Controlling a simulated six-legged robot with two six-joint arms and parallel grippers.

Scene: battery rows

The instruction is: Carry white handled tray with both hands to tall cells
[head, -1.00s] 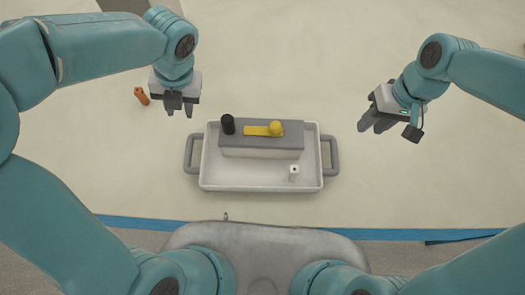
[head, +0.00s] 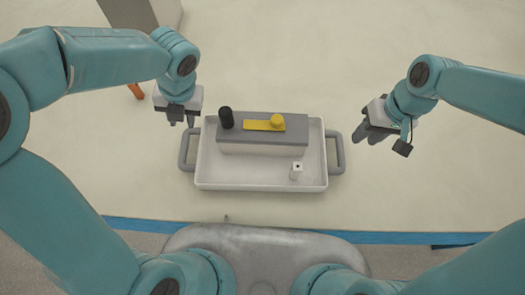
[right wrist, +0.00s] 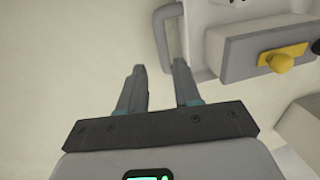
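The white handled tray (head: 240,182) sits on the pale floor in front of me, with a grey handle at each end. My left gripper (head: 181,122) is open and empty, above and just behind the left handle (head: 184,151). My right gripper (head: 362,136) is open and empty, to the right of the right handle (head: 341,153) and apart from it. In the right wrist view, both fingers (right wrist: 158,85) show a gap between them, with a tray handle (right wrist: 160,35) beyond. No tall cells can be told for sure.
In the tray stand a grey-topped block (head: 262,147) with a black cylinder (head: 226,118) and a yellow knobbed piece (head: 265,124), plus a small white cell (head: 296,171). An orange piece (head: 136,91) and a grey box (head: 135,12) lie at the back left. Floor right of the tray is clear.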

